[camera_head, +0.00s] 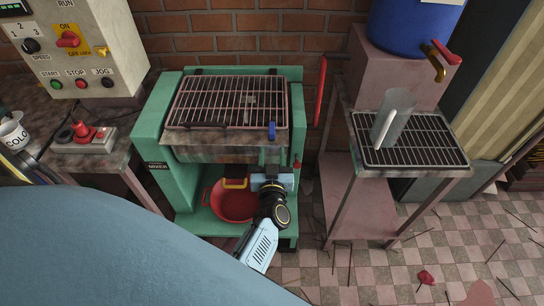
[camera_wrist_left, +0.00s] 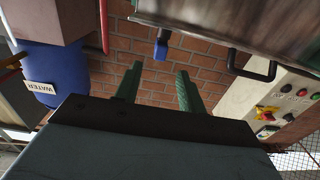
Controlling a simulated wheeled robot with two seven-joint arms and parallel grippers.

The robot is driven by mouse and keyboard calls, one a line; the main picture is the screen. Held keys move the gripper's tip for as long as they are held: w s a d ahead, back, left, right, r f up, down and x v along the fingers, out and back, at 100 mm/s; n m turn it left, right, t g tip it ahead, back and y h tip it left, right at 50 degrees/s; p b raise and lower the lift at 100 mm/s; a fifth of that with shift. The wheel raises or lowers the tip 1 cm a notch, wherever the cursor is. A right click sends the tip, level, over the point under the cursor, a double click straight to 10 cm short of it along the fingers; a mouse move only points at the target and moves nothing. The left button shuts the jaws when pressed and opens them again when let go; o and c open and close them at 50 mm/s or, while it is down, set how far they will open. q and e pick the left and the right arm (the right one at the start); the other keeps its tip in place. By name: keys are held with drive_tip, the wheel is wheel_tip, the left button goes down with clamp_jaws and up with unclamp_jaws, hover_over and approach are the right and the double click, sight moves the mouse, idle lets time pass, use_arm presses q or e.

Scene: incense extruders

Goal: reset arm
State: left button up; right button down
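My left gripper (camera_head: 272,180) is at the front of the green mixer frame (camera_head: 150,130), below the grated hopper and beside the red basin (camera_head: 232,208). Its fingertips are hidden in the head view. In the left wrist view, its two green fingers (camera_wrist_left: 158,82) stand apart with nothing between them, and the brick wall shows behind. My right gripper is in neither view.
The mixer's grate (camera_head: 230,100) and its blue-tipped handle (camera_head: 271,130) are above the left gripper. A metal stand with a rack (camera_head: 430,140) and clear cylinder (camera_head: 394,118) is to the right. A blue barrel (camera_head: 410,25) is behind. Sticks litter the checkered floor (camera_head: 370,275).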

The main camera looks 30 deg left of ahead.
use_arm(q)
drive_tip(key=shift+s+d, duration=0.35)
drive_tip(key=shift+s, duration=0.15)
drive_tip(key=s+d+f+m+g+h+b, duration=0.1)
drive_tip(key=s+d+f+m+g+h, duration=0.15)
drive_tip(key=s+f, duration=0.45)
drive_tip(key=s+d+f+m+g+h+b, duration=0.15)
drive_tip(key=s+d+f+h, duration=0.25)
drive_tip(key=f, duration=0.7)
drive_tip(key=s+d+f+m+g+h, duration=0.25)
drive_tip(key=s+f+h, duration=0.2)
drive_tip(key=f, duration=0.45)
drive_tip(key=s+a+f+g, duration=0.2)
drive_tip(key=s+f, duration=0.2)
drive_tip(key=s, duration=0.5)
drive_tip(key=s+a+f+m+g+y, duration=0.1)
drive_tip(key=s+a+f+g, duration=0.1)
drive_tip(key=s, duration=0.7)
drive_tip(key=s+a+f+m+g+b, duration=0.1)
drive_tip(key=s+a+f+g, duration=0.1)
drive_tip(key=s+f, duration=0.4)
drive_tip(key=s+g, duration=0.1)
drive_tip(key=s, duration=0.2)
drive_tip(key=shift+s+g, duration=0.3)
drive_tip(key=shift+g, duration=0.05)
drive_tip(key=shift+f, duration=0.1)
